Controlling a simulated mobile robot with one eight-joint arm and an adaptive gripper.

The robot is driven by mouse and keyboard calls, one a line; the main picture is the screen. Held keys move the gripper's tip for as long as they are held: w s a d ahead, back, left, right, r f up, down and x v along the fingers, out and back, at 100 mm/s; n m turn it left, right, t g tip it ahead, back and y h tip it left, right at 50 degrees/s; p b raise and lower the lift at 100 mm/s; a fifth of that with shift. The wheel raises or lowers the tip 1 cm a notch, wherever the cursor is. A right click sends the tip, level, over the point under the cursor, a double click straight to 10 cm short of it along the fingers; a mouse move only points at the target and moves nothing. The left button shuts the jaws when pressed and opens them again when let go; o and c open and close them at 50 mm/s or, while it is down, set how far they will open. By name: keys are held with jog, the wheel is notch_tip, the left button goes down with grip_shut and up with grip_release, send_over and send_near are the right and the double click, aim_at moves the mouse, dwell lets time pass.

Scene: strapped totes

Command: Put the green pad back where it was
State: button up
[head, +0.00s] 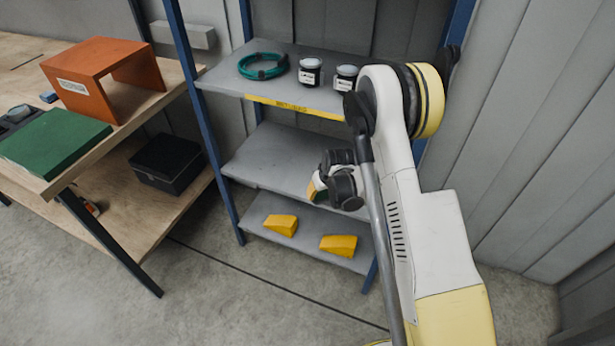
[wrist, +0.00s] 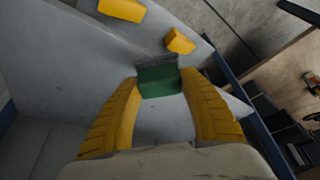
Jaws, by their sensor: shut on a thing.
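My gripper (wrist: 160,95) has its ribbed yellow fingers closed on the green pad (wrist: 160,82), a small block with a grey strip along its far edge. In the head view my gripper (head: 316,190) is by the middle shelf (head: 275,158) of the rack, mostly hidden by my wrist. Only a small green bit of the pad (head: 320,196) shows there. In the wrist view the pad is in front of a grey shelf surface; I cannot tell whether it touches it.
Two yellow wedges (head: 281,225) (head: 339,245) lie on the bottom shelf. Blue posts (head: 205,130) frame the rack. The workbench at left holds a large green slab (head: 52,142) and an orange stand (head: 92,75).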

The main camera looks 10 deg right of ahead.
jog(key=w+b, duration=0.1)
jog(key=w, duration=0.2)
jog(key=w+a+b, duration=0.1)
jog(key=w, duration=0.3)
jog(key=w+a+b, duration=0.1)
jog(key=w, duration=0.3)
jog(key=shift+f, duration=0.15)
notch_tip(320, 180, down, 4)
jog(key=shift+r+b, duration=0.15)
jog(key=shift+b, duration=0.95)
jog(key=shift+d+r, duration=0.1)
jog(key=shift+r, duration=0.05)
jog(key=o, duration=1.1)
